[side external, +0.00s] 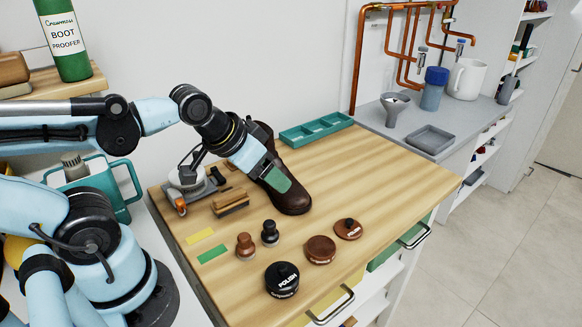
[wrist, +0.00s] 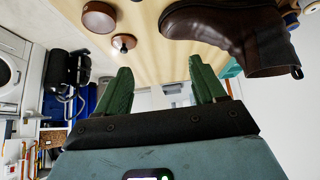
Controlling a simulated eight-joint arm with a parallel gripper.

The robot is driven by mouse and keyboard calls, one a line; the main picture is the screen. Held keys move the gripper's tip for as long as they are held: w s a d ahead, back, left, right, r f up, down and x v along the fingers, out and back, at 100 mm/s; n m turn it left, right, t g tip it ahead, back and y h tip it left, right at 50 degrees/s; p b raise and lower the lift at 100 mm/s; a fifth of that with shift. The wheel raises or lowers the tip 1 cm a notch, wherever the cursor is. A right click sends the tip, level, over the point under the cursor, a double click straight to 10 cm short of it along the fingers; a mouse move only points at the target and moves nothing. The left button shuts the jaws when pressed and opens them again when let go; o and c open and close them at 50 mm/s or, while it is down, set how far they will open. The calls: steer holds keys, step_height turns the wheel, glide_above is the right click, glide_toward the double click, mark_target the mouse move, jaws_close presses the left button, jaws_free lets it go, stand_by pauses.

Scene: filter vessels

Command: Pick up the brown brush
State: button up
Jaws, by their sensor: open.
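A small brown round-knobbed brush (side external: 245,246) stands upright on the wooden worktop in the side external view, with a similar black one (side external: 270,233) beside it. A flat wooden-backed brush (side external: 231,203) lies farther back, left of the boot. My gripper (side external: 278,181) is in the air by the dark brown boot (side external: 290,196), above and to the right of the brown knobbed brush and apart from it. In the wrist view my gripper (wrist: 160,66) has its green fingers apart with nothing between them. The boot (wrist: 222,26) shows there too; I cannot make out the brushes.
Yellow (side external: 200,236) and green (side external: 213,254) patches mark the left edge. A teal tray (side external: 316,129) lies at the back. The right side of the worktop is clear.

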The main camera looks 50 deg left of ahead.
mark_target(243, 236)
steer(key=s+m+g+h, duration=0.1)
steer(key=s+m+g, duration=0.5)
steer(key=s+m, duration=0.25)
steer(key=shift+m, duration=0.25)
steer(key=shift+w+d+f, duration=0.25)
steer(key=shift+w+f, duration=0.05)
steer(key=shift+f, duration=1.85)
steer(key=shift+w+d+f, duration=0.2)
steer(key=shift+w+f, duration=0.1)
steer(key=shift+f, duration=1.8)
steer(key=shift+w+d+f, duration=0.25)
steer(key=shift+w+f, duration=0.05)
steer(key=shift+f, duration=1.85)
steer(key=c, duration=1.2)
steer(key=shift+o, duration=0.2)
steer(key=shift+r, duration=0.25)
steer(key=shift+r, duration=1.5)
steer(key=s+d+r, duration=0.6)
steer(key=d+r, duration=0.1)
steer(key=d, duration=0.2)
steer(key=shift+s+d+r, duration=0.25)
steer(key=shift+s+d, duration=0.05)
steer(key=shift+s, duration=0.05)
